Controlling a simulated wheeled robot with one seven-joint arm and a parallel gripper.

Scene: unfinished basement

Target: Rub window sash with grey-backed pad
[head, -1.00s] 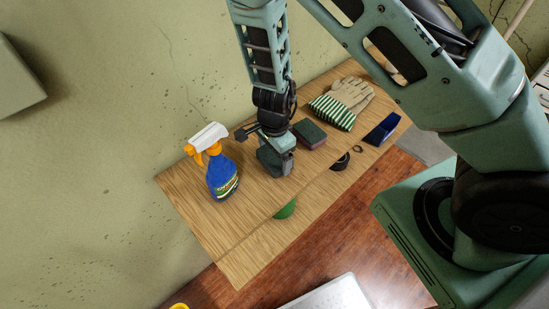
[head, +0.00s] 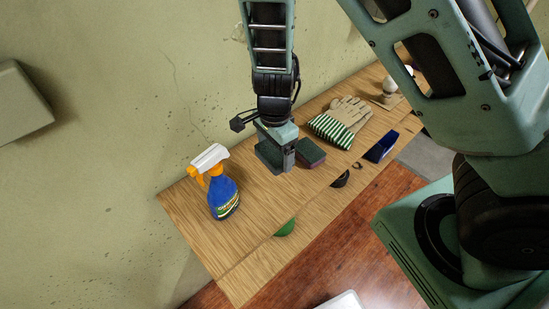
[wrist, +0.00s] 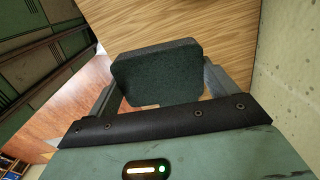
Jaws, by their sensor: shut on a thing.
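My gripper (head: 277,158) is shut on a dark grey-green pad (wrist: 155,72), which sits between the two fingers in the wrist view. In the head view the held pad (head: 267,154) hangs above the wooden bench top, apart from it as far as I can tell. A second pad (head: 310,153), dark on top with a purplish side, lies on the bench just right of my gripper. Which backing the held pad has is hard to tell. No window sash is in either view.
On the bench (head: 250,205) stand a blue spray bottle (head: 223,197) at left, striped gloves (head: 340,124), a blue open container (head: 381,147) and a light bulb (head: 390,88) at right. A green item (head: 285,228) and a black round item (head: 341,179) lie near the front. The wall is close behind.

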